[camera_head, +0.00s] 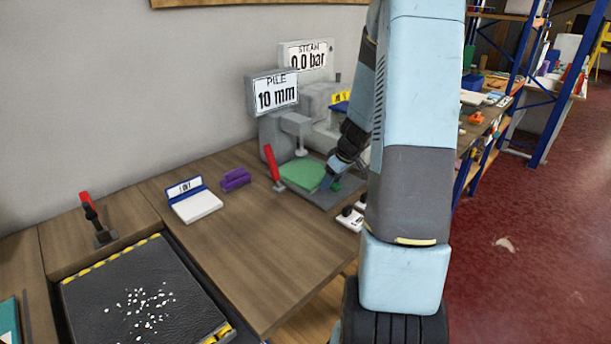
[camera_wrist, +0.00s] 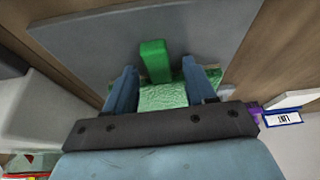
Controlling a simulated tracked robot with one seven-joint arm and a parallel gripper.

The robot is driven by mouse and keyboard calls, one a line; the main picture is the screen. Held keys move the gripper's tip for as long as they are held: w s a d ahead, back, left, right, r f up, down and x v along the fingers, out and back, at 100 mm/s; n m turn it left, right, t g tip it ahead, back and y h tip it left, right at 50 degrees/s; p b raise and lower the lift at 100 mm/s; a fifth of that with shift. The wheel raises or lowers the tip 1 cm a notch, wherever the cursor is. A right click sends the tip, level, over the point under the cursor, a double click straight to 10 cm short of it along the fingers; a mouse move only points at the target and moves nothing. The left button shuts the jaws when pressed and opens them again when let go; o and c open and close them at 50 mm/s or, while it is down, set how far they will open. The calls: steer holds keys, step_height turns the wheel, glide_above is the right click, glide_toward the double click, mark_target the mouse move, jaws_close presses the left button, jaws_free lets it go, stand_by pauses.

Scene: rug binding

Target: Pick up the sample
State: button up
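The sample, a light green textured pad (camera_head: 302,174), lies on the grey plate of the pile gauge in the head view. In the wrist view its textured face (camera_wrist: 162,98) shows between my fingers, and a darker green upright block (camera_wrist: 154,60) stands just beyond it. My gripper (camera_head: 328,181) is low at the right side of the pad, partly covering it. In the wrist view my gripper (camera_wrist: 159,70) has its two blue fingers wide apart, one on each side of the green block, with visible gaps. Whether the fingertips touch the pad is hard to tell.
The pile gauge (camera_head: 277,94) reads 10 mm and has a red lever (camera_head: 271,163). The steam display (camera_head: 308,60) stands behind. A white tray marked LINT (camera_head: 196,206) and a purple object (camera_head: 235,179) lie left. The front of the wooden table (camera_head: 270,255) is clear.

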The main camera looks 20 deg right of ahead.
jaws_close()
stand_by(0.4)
